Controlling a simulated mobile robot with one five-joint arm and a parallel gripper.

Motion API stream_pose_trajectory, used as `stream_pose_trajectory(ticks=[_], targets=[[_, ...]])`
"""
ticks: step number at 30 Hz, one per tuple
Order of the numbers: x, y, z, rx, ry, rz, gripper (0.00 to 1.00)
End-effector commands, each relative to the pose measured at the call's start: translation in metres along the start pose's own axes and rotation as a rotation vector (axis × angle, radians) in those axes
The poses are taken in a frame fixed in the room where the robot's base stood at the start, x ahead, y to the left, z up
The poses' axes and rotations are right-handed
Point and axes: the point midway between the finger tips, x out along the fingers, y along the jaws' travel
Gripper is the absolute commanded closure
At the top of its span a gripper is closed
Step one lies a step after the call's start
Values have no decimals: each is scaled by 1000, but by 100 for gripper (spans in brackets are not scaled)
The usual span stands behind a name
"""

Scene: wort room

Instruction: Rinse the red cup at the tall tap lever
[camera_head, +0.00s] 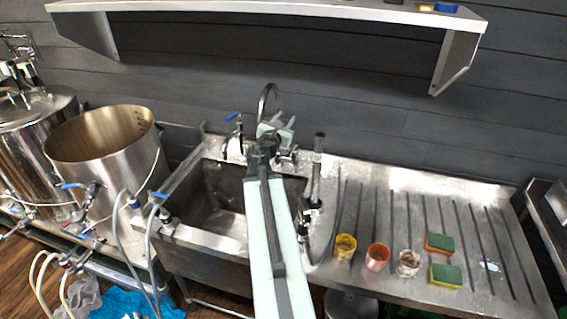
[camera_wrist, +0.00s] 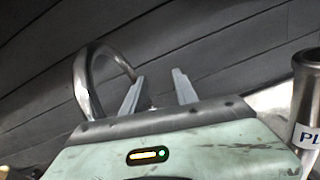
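The red cup (camera_head: 377,257) stands on the ribbed drainboard at the right, between a yellow cup (camera_head: 344,248) and a whitish cup (camera_head: 409,263). My gripper (camera_head: 285,118) is far from it, raised by the curved tap (camera_head: 267,98) behind the sink (camera_head: 222,215). In the wrist view the two fingers of my gripper (camera_wrist: 158,84) stand apart with nothing between them. The curved tap pipe (camera_wrist: 82,80) rises left of the fingers there; I cannot tell whether they touch. A blue lever (camera_head: 232,117) shows left of the tap. My arm hides part of the sink and tap base.
An upright spray pipe (camera_head: 318,145) stands right of my arm. A shelf (camera_head: 270,9) hangs above. Steel pots (camera_head: 105,150) stand left. The drainboard's far right is mostly clear.

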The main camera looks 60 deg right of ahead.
Motion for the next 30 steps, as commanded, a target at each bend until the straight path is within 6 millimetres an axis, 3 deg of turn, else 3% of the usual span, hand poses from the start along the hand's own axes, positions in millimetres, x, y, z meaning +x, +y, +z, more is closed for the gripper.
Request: stream_pose_trajectory(ticks=[1,5,10,12,15,19,25,30], targets=[[0,-5,-27,0,0,0,65],[0,-13,-69,0,0,1,65],[0,-27,-146,0,1,2,65],[-1,-31,-171,0,1,3,65],[-1,-35,-194,0,1,3,65],[-1,-37,-203,0,1,4,65],[1,-35,-200,0,1,4,65],[18,-34,-200,0,1,3,65]])
